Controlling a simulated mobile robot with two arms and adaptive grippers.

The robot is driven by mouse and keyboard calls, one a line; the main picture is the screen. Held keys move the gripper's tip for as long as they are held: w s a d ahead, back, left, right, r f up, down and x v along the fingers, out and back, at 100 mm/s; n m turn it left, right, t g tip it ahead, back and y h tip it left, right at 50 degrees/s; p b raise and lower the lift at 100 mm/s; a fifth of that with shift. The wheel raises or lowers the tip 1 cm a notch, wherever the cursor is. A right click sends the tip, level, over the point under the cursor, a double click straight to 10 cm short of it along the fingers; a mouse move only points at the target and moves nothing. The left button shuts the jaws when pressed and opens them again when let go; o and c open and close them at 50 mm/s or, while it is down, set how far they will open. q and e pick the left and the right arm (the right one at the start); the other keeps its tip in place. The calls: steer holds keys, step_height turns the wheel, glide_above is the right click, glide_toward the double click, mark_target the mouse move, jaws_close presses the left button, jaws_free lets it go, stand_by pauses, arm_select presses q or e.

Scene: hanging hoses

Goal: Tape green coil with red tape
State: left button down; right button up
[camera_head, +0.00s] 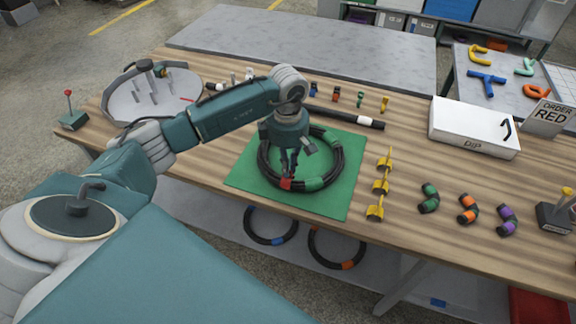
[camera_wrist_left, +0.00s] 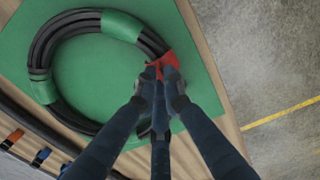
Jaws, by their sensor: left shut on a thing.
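A black hose coil with green bands (camera_head: 332,175) lies on the green mat (camera_head: 347,204) on the wooden table. It also shows in the left wrist view (camera_wrist_left: 43,52). A piece of red tape (camera_head: 286,184) sits on the near left part of the coil. In the left wrist view the red tape (camera_wrist_left: 168,62) is at the coil's edge, right at my fingertips. My left gripper (camera_head: 287,171) reaches down over the coil and is shut on the red tape; its fingers (camera_wrist_left: 160,84) partly hide the tape and the hose. My right gripper is not in view.
A yellow stand (camera_head: 380,186) is right of the mat, then several short banded hose pieces (camera_head: 467,209). A white box (camera_head: 472,130) and an "ORDER RED" sign (camera_head: 547,117) stand farther right. A grey round tray (camera_head: 150,97) is at left. Two coils (camera_head: 336,254) hang below the table's front edge.

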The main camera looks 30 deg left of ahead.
arm_select(q)
steer(key=shift+f+b, duration=0.45)
steer(key=shift+f, duration=0.1)
steer(key=c, duration=1.8)
jaws_free()
step_height(320, 180, up, 12)
